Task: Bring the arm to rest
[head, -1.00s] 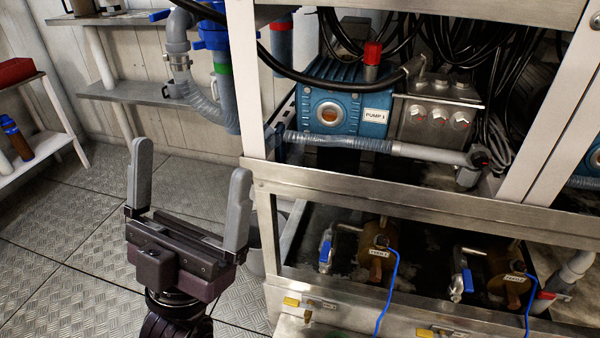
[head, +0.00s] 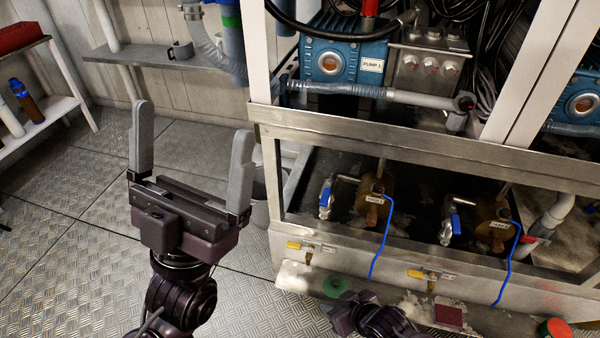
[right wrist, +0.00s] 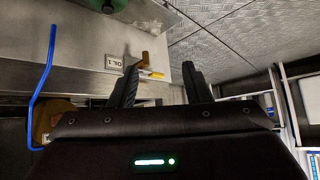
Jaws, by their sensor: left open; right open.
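My left gripper (head: 192,160) is in the head view, left of the machine frame. Its two grey fingers point up, wide apart, with nothing between them. My right arm shows at the bottom of the head view, low in front of the frame's lower ledge; its fingers are hard to make out there. In the right wrist view my right gripper (right wrist: 160,85) has its two dark fingers apart and nothing between them. A yellow valve handle (right wrist: 151,73) shows beyond and between those fingers; I cannot tell the distance.
The metal frame (head: 400,150) holds a blue pump (head: 345,52) above and brass valves with blue handles (head: 326,197) below. A ledge (head: 300,277) carries a green disc (head: 335,286) and a dark red block (head: 449,316). Open floor (head: 70,230) lies left.

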